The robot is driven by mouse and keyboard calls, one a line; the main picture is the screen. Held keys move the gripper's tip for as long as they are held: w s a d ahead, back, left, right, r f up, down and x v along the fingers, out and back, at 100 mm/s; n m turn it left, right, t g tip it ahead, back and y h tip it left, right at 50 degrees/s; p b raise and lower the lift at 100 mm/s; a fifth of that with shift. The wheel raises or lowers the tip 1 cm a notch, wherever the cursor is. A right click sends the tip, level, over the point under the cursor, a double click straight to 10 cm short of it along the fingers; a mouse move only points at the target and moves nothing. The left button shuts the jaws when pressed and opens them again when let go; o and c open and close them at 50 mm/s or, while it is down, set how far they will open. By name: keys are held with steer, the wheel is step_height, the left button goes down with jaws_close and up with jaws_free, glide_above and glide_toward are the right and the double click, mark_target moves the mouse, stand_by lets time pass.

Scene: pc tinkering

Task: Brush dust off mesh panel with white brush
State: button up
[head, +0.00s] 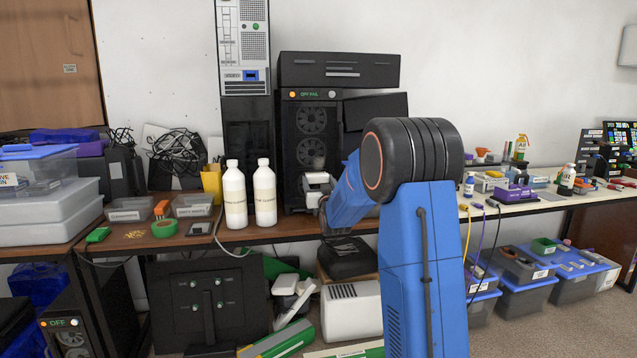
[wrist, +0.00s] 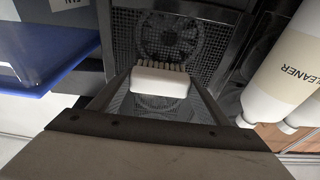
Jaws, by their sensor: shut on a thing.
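The white brush (wrist: 160,83) is held between the fingers of my gripper (wrist: 160,77) in the wrist view. Its pale bristles point at the dark mesh panel (wrist: 205,42), which has round fans behind it. Whether the bristles touch the mesh cannot be told. In the head view, the mesh panel (head: 311,121) is the front of a black PC tower. My gripper (head: 318,190) is at the panel's lower part, partly hidden by my blue arm. Dust on the mesh is too small to make out.
Two white bottles (head: 235,195) stand on the bench just left of my gripper; one cleaner bottle (wrist: 290,65) is close at right in the wrist view. A yellow holder (head: 211,184) stands behind them. A black box (head: 340,70) lies on the tower.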

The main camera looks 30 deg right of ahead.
steer(key=shift+f, duration=0.25)
steer(key=shift+s, duration=0.2)
steer(key=shift+r+v, duration=0.15)
steer(key=shift+v, duration=0.5)
steer(key=shift+r+v, duration=0.15)
steer(key=shift+v, duration=0.55)
steer(key=r+v, duration=0.1)
steer(key=v, duration=0.5)
steer(key=shift+s+a, duration=0.2)
steer(key=shift+s, duration=0.25)
steer(key=shift+s+r, duration=0.1)
steer(key=shift+r, duration=0.05)
